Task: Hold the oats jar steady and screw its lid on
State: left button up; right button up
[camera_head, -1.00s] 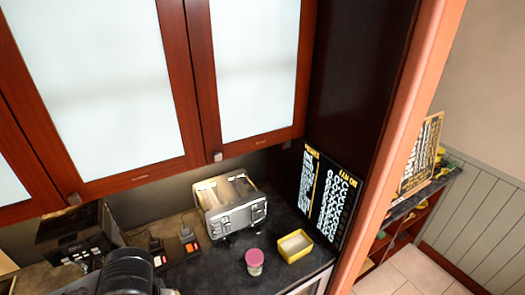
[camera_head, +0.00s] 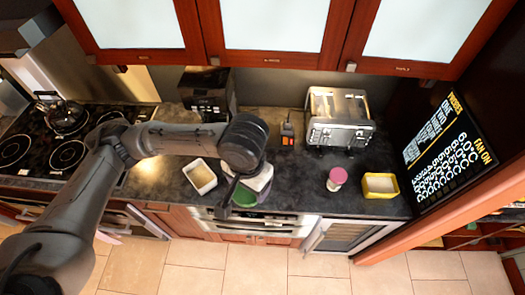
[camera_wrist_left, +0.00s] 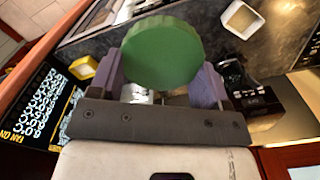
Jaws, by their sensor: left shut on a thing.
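In the head view my left gripper (camera_head: 245,194) is over the counter's front edge, left of the jar with a pink lid. It is shut on a round green lid (camera_head: 243,197). In the left wrist view the green lid (camera_wrist_left: 162,52) sits flat-face to the camera between the two purple-grey fingers (camera_wrist_left: 160,75); whether anything is attached behind it is hidden. A small clear jar with a pink lid (camera_head: 337,178) stands upright on the counter, apart from the gripper. No label can be read, so I cannot tell which jar is the oats jar. My right gripper is not in view.
A yellow square container (camera_head: 380,186) stands right of the pink-lidded jar. A toaster (camera_head: 338,122) stands behind. A white square container (camera_head: 200,177) is left of my gripper. A black lettered board (camera_head: 450,150) leans at right. Counter between gripper and pink-lidded jar is clear.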

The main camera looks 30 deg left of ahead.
pick_arm(q)
jog(key=d, duration=0.1)
jog(key=s+d+f, duration=0.1)
jog(key=shift+d+m, duration=0.3)
jog(key=shift+d, duration=0.05)
jog(key=w+f+n, duration=0.6)
jog(key=w+f, duration=0.7)
jog(key=w, duration=0.1)
jog(key=w+a+f+n, duration=0.3)
jog(key=w+a+f, duration=0.2)
jog(key=a+f, duration=0.2)
jog(key=w+a+f+n, duration=0.3)
jog(key=w+a+f, duration=0.2)
jog(key=a+f, duration=0.2)
jog(key=shift+a+n, duration=0.3)
jog(key=shift+a, duration=0.95)
jog(key=shift+f, duration=0.1)
jog(key=shift+f, duration=1.95)
